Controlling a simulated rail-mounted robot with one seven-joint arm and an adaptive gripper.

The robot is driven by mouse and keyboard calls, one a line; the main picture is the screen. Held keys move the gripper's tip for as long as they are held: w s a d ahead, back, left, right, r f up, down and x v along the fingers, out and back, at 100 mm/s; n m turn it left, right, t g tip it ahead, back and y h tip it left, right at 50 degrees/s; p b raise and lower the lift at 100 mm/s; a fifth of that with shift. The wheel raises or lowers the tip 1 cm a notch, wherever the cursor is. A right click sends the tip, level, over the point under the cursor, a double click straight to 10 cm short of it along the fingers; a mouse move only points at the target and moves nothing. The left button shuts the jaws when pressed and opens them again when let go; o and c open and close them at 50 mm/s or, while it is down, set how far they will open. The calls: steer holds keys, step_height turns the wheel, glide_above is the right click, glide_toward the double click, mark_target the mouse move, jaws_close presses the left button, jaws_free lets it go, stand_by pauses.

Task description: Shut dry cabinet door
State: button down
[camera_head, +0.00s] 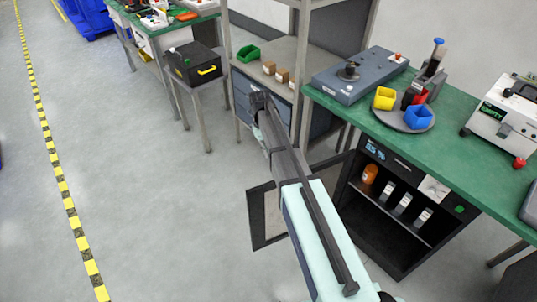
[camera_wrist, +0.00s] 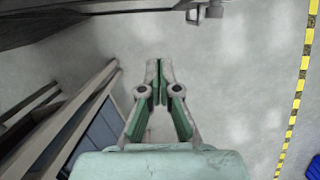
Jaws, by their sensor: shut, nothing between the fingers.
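The dry cabinet (camera_head: 405,262) is a black box under the green bench, with a lit percentage display and an open front. Its dark-framed door (camera_head: 257,232) stands swung wide open to the left, partly hidden behind my arm. In the wrist view a dark panel along the top, which looks like the door (camera_wrist: 90,22), has a grey handle-like piece (camera_wrist: 207,10) at its right end. My gripper (camera_head: 257,97) is shut and empty, beyond the door and near the shelf rack. Its fingertips (camera_wrist: 159,66) are together over bare floor, apart from the panel.
A metal shelf rack (camera_head: 285,52) with blue drawers stands close by my gripper; its posts fill the left of the wrist view. Bottles and containers sit inside the cabinet. A black case (camera_head: 194,64) rests on a small stand. Open floor (camera_head: 150,190) lies left.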

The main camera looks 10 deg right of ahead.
steer(key=s+d+f+p, duration=0.1)
steer(key=s+f+p, duration=0.2)
steer(key=s+f, duration=0.2)
steer(key=x, duration=0.3)
steer(key=shift+d, duration=0.15)
steer(key=shift+s, duration=0.15)
